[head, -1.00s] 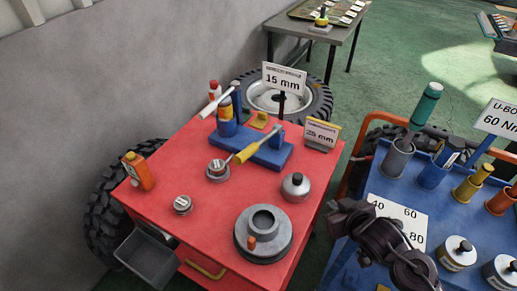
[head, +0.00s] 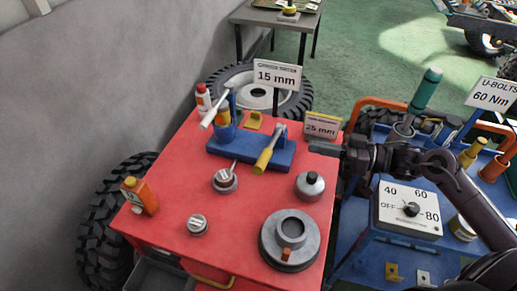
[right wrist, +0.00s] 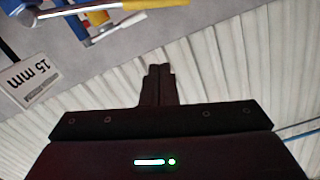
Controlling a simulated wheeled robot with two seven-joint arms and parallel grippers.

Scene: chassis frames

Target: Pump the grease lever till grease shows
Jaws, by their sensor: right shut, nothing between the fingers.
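A blue fixture (head: 222,147) stands on the red cart top (head: 170,190). It carries a blue and orange upright cylinder (head: 224,117) with a pale-handled lever (head: 214,109) slanting across it. My right gripper (head: 318,147) is at the cart's right edge, pointing left, apart from both handles. Its fingers are together and empty, as the right wrist view (right wrist: 158,85) shows. That view also shows a pale handle (right wrist: 118,35) and a yellow handle (right wrist: 120,5). I cannot make out any grease. My left gripper is out of view.
The 15 mm sign (head: 277,75) and 25 mm sign (head: 322,125) stand near the fixture. A lidded grey pot (head: 310,186), a round grey flange (head: 289,257) and an orange bottle (head: 140,196) sit on the cart. A blue cart (head: 365,250) stands to the right.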

